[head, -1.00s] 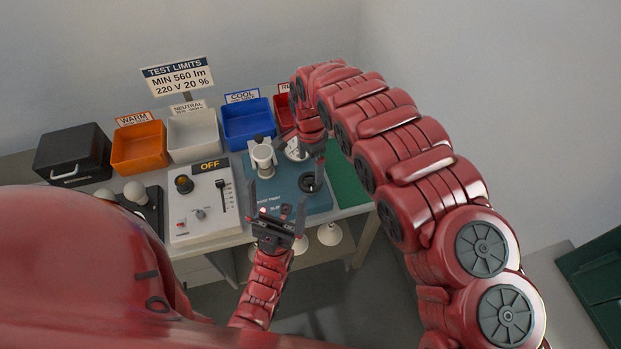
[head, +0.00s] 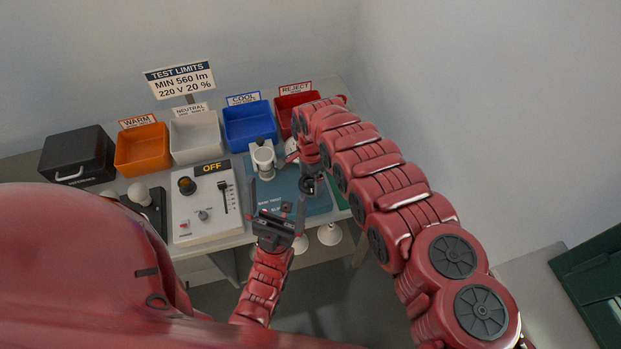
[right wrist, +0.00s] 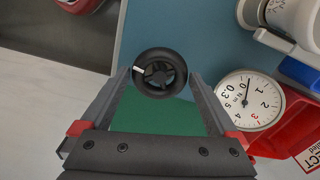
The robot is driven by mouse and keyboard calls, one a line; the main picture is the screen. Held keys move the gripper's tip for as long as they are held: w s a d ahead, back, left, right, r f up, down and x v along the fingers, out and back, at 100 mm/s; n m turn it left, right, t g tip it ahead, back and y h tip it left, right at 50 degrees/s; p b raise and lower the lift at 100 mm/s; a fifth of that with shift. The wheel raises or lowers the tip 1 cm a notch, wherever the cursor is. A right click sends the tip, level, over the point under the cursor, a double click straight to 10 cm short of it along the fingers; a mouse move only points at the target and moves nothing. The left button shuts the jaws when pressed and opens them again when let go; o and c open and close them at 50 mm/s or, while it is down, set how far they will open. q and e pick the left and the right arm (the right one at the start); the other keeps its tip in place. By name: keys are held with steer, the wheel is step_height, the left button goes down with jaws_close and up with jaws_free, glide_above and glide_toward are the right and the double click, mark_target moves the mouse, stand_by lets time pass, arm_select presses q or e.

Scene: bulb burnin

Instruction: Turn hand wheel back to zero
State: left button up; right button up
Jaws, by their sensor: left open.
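The black hand wheel (right wrist: 160,72) shows in the right wrist view, with a white mark on the left of its rim. My right gripper (right wrist: 160,78) is open, its two fingers standing either side of the wheel; whether they touch it I cannot tell. The round dial (right wrist: 248,102) beside it has a dark needle and numbers; its exact reading is too small to tell. In the head view the wheel (head: 308,186) is partly covered by my right gripper (head: 312,172). My left gripper (head: 279,208) is open and empty in front of the blue-grey rig.
A white lamp holder (head: 264,161) stands on the rig (head: 284,190), left of the wheel. The control panel (head: 203,205) reads OFF. Orange (head: 142,150), white (head: 195,138), blue (head: 249,125) and red (head: 290,110) bins line the back. A black case (head: 77,155) stands left.

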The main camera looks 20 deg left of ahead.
steer(key=c, duration=0.9)
